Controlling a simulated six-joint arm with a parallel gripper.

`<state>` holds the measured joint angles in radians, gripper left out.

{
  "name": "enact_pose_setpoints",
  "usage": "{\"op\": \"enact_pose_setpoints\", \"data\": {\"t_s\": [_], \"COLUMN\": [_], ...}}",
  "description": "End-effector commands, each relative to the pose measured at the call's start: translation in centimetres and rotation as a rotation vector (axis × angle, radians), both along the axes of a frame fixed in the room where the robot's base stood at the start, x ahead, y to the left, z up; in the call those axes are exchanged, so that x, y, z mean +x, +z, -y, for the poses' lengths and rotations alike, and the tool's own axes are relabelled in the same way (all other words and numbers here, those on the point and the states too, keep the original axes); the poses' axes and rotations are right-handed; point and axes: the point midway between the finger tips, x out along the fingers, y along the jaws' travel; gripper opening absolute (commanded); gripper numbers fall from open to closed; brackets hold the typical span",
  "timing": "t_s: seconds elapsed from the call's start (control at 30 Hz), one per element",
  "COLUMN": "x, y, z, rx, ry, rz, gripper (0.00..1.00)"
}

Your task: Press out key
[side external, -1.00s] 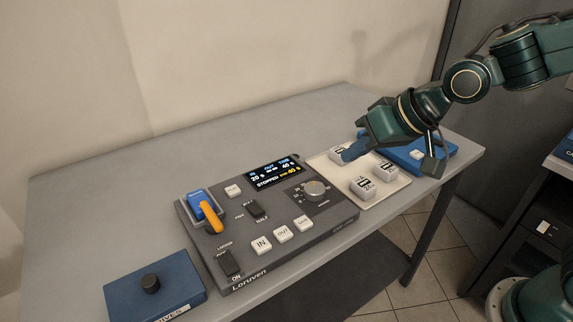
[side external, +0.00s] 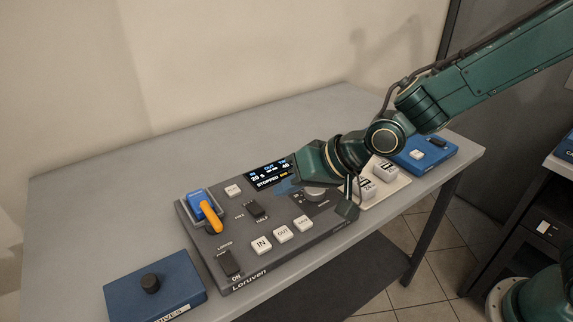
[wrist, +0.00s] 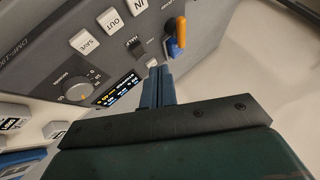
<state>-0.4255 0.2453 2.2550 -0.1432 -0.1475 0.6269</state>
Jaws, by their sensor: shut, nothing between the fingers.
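The OUT key (side external: 282,233) is a white square key on the sloped dark grey console (side external: 245,275), between the IN key (side external: 262,245) and the SAVE key (side external: 303,222). The OUT key also shows in the wrist view (wrist: 113,24). My gripper (side external: 284,187) is shut and empty, with its blue fingers over the upper part of the console near the display, apart from the OUT key. In the wrist view the fingertips (wrist: 159,73) appear beside a small white key. The display (side external: 270,173) reads STOPPED; my gripper hides part of it.
A grey knob (side external: 314,195) is partly hidden by my gripper. An orange lever (side external: 211,216) and black rocker switches stand on the console. A cream tray (side external: 392,201) holds white blocks. Blue boxes stand at the left (side external: 175,297) and right (side external: 440,152). The table behind is clear.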

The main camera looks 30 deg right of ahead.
Motion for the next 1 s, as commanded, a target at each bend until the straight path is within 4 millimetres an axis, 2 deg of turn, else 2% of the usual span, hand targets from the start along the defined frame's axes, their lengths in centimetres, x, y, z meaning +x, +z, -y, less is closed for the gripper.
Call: {"op": "enact_pose_setpoints", "data": {"t_s": [0.47,1.0], "x": [0.0,0.0], "y": [-0.7,-5.8], "z": [0.0,0.0], "rx": [-0.001,-0.002], "ry": [0.001,0.000], "rz": [-0.001,-0.003], "gripper": [0.00,0.00]}}
